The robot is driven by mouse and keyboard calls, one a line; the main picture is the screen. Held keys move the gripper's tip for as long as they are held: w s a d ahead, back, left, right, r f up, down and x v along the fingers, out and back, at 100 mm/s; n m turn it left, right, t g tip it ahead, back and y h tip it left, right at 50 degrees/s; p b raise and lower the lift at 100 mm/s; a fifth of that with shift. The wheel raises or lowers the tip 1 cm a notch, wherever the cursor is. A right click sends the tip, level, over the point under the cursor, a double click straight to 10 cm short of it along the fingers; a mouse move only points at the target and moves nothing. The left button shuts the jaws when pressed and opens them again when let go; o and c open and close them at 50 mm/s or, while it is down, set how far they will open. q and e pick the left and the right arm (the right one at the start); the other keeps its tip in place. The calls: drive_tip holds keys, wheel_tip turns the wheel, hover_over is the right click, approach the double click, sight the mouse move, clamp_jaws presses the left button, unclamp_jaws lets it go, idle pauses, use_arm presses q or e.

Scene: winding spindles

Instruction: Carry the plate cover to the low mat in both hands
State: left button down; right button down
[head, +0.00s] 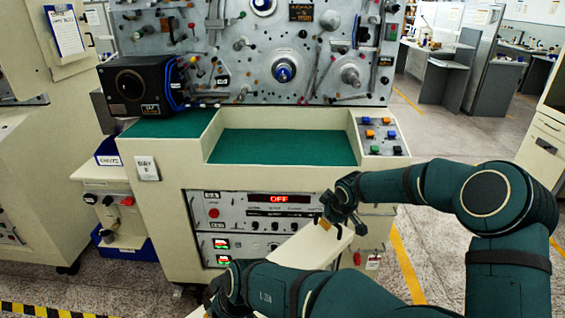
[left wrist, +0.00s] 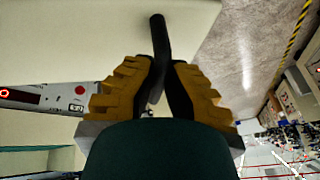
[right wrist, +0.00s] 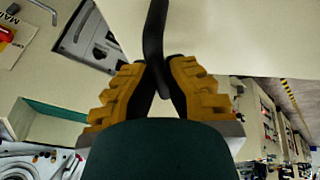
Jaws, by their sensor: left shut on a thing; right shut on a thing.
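The plate cover (head: 312,245) is a flat cream panel, held up in front of the machine's lower front; my left arm hides much of it in the head view. Black handles show on the cover in the left wrist view (left wrist: 160,35) and the right wrist view (right wrist: 153,40). My left gripper (left wrist: 161,75) is shut on one handle. My right gripper (right wrist: 156,75) is shut on the other; it also shows in the head view (head: 333,215). The low green mat (head: 280,148) lies in the recessed shelf, beyond and above the cover, and is bare.
A black box (head: 142,87) stands on the higher green surface at left. A button panel (head: 380,136) borders the mat's right side. Knobs and levers cover the upright grey panel (head: 290,50) behind.

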use_arm(q)
drive_tip(key=shift+a+r, duration=0.1)
use_arm(e)
drive_tip(key=shift+d+r, duration=0.2)
drive_tip(key=shift+r, duration=0.05)
